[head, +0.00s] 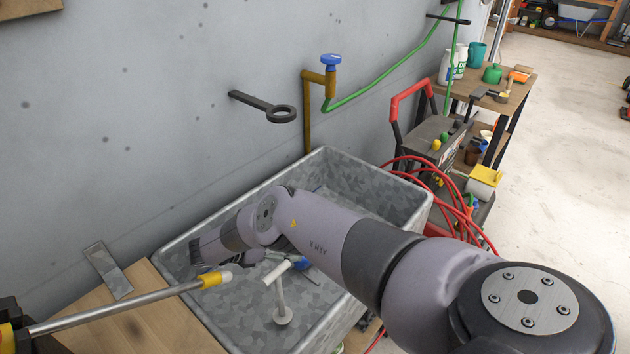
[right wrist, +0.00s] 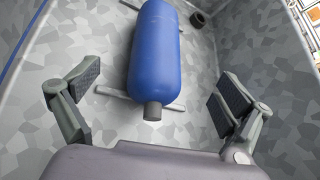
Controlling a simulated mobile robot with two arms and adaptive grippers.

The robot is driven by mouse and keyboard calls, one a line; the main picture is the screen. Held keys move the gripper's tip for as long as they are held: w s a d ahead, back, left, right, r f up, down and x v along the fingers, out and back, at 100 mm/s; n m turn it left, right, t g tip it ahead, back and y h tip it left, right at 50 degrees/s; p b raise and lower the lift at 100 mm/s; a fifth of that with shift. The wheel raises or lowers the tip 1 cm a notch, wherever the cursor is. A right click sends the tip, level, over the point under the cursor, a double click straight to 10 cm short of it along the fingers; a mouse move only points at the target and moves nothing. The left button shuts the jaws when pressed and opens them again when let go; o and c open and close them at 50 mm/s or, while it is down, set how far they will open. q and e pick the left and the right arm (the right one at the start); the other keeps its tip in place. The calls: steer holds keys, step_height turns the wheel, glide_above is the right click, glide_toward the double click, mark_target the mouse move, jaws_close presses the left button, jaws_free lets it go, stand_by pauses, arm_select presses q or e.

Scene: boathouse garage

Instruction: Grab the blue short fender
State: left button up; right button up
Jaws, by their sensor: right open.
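The blue fender (right wrist: 155,50) is a rounded blue cylinder with a dark grey stub at its near end. It lies in the grey metal tub (head: 413,207), over pale bars, in the right wrist view. My right gripper (right wrist: 157,90) is open, its fingers apart on either side of the fender's near end and not visibly touching it. In the head view my right arm reaches into the tub and hides much of its inside. A small blue patch (head: 301,263) shows below the arm there; I cannot tell whether it is the fender. My left gripper is not in view.
A white T-shaped piece (head: 281,290) stands in the tub. A metal rod with a pale tip (head: 130,308) reaches over the tub's left edge. A wooden surface (head: 165,325) adjoins on the left. Red hose (head: 440,185) and a cart lie to the right. A dark ring (right wrist: 198,19) lies beyond the fender.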

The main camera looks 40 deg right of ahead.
steer(key=x, duration=0.3)
steer(key=shift+d+f, duration=0.15)
steer(key=shift+d, duration=0.15)
steer(key=shift+r+x, duration=0.15)
steer(key=shift+x, duration=1.25)
steer(key=shift+r+x, duration=0.1)
steer(key=shift+x, duration=1.25)
steer(key=shift+w+d, duration=0.1)
steer(key=shift+d, duration=0.05)
steer(key=shift+r, duration=0.1)
steer(key=c, duration=1.7)
